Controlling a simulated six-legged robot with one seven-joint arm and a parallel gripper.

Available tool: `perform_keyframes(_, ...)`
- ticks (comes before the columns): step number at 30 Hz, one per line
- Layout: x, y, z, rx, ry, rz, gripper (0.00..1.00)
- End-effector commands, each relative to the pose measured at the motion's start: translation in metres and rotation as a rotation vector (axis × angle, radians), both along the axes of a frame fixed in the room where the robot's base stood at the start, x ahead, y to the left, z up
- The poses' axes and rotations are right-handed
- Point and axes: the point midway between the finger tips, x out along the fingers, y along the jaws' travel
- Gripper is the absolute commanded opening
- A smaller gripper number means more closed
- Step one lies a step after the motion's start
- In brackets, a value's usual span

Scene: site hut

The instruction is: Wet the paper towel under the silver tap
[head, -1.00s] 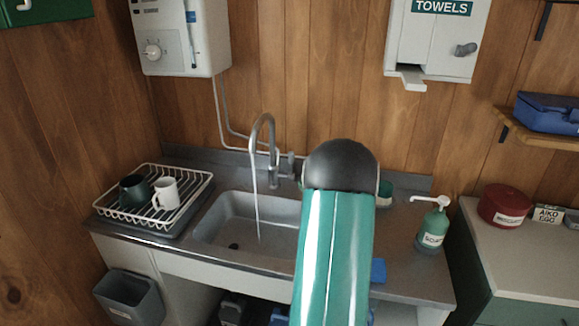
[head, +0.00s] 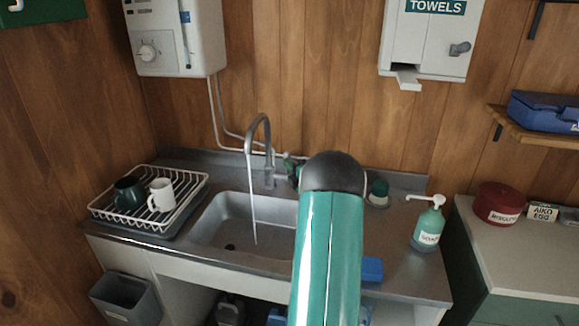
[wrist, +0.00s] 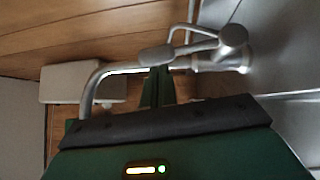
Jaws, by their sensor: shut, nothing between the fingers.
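The silver tap (head: 262,135) stands behind the sink, and a thin stream of water (head: 252,205) runs from its spout into the basin. In the wrist view the tap's curved spout (wrist: 92,88) and its lever (wrist: 170,50) show close up. My gripper (wrist: 156,72) is shut and empty, its green fingertips right by the lever; I cannot tell whether they touch. In the head view the gripper is mostly hidden behind my arm, with a green part (head: 290,166) beside the tap. A towel dispenser (head: 428,38) hangs on the wall; a pale piece sticks out below it, and I cannot tell whether it is paper.
The sink basin (head: 215,222) is left of my arm. A dish rack (head: 195,200) with two mugs stands left. A water heater (head: 165,35) hangs above left.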

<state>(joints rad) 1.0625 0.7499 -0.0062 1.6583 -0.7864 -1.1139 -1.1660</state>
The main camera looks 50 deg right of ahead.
Motion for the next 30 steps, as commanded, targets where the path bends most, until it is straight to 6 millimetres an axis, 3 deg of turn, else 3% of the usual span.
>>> perform_keyframes(14, 0.006, -0.012, 0.008, 0.067, 0.029, 0.002, 0.00)
perform_keyframes(30, 0.009, -0.011, 0.008, 0.075, 0.032, 0.003, 0.00)
